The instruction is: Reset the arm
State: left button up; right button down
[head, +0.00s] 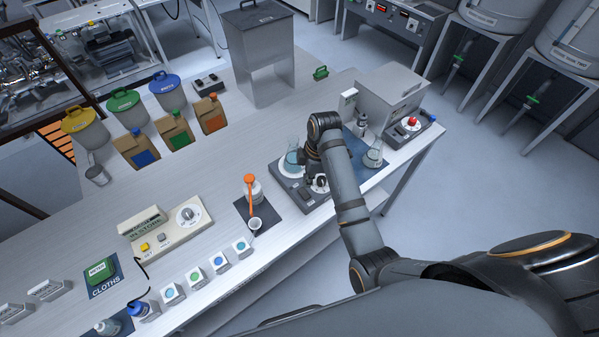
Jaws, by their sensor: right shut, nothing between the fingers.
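My right arm reaches in from the lower right over the bench (190,215). Its gripper (316,180) points down over the grey stirrer plate (292,190), beside a white dial on the plate's front. The gripper is shut and holds nothing. Whether its fingertips touch the dial or the plate I cannot tell, as the wrist partly hides them. A flask with blue liquid (292,158) stands on the plate, just left of the gripper. My left gripper is not in view.
Another flask (373,153) stands right of my forearm, near a grey box (390,100) and a red button (412,121). A bottle (252,188) with an orange tool stands left. A metal hopper (262,50) stands behind. The bench middle is mostly clear.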

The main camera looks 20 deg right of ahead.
jog(key=shift+s+d+f, duration=0.2)
jog(key=s+d+r+m+t+h, duration=0.1)
jog(key=s+d+m+t, duration=0.1)
jog(key=s+d+m, duration=0.4)
jog(key=s+d+r+m+t+h, duration=0.1)
jog(key=s+d+m+h, duration=0.1)
jog(key=s+m, duration=0.75)
jog(key=s+d+f+b, duration=0.1)
jog(key=f+b, duration=0.2)
jog(key=f, duration=0.8)
jog(key=s+d+f+g+b, duration=0.1)
jog(key=s+f+b, duration=0.1)
jog(key=f, duration=1)
jog(key=s+d+f+b, duration=0.1)
jog(key=f+b, duration=0.2)
jog(key=f, duration=0.8)
jog(key=s+f+g+b, duration=0.1)
jog(key=s+f+b, duration=0.4)
jog(key=s+f, duration=1.3)
notch_tip(320, 180, down, 4)
jog(key=shift+d+r, duration=0.1)
jog(key=shift+d, duration=0.25)
